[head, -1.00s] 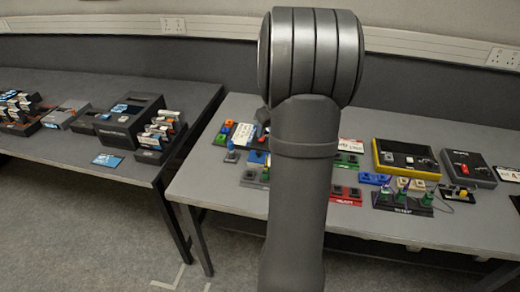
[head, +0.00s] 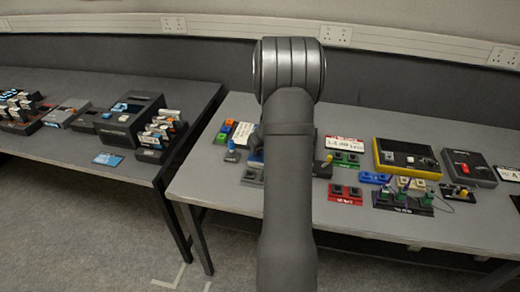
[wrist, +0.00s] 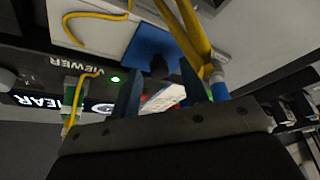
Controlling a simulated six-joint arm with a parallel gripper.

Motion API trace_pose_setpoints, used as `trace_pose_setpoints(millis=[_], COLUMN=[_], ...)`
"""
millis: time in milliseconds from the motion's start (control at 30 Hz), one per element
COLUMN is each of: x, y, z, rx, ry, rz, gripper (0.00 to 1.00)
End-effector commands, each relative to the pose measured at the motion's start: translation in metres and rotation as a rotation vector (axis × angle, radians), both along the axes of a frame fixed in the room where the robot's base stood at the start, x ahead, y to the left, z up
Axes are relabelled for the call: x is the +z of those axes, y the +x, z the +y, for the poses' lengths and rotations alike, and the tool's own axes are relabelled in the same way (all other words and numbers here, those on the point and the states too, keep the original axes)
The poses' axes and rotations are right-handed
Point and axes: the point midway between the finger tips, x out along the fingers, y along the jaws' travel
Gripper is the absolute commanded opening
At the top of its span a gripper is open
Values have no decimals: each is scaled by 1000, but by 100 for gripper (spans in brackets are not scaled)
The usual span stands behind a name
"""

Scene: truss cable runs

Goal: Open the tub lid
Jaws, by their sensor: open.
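A blue square piece (wrist: 150,45) lies just beyond the fingers in the wrist view, at the edge of a pale panel (wrist: 95,30). Whether it belongs to the tub cannot be told.
Yellow cables (wrist: 188,28) pass close to the fingers. A dark strip marked VIEWER (wrist: 75,66) is at the left. On the right table, a yellow-edged tray (head: 376,165), a grey tray (head: 486,182) and a red block (head: 345,191) stand right of my arm. Another table (head: 60,155) is at left.

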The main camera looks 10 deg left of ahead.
Motion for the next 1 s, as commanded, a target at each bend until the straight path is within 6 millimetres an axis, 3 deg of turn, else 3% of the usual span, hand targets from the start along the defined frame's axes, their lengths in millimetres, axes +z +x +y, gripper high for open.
trace_pose_setpoints(millis=[167,367,400,567,833,1000], x=[0,0,0,0,1,1], y=[0,0,0,0,1,0], z=[0,0,0,-2,-51,-68], rx=[0,0,0,-1,-6,-1], ry=[0,0,0,0,1,0], rz=[0,0,0,0,0,-1], gripper=[41,2,0,0,0,0])
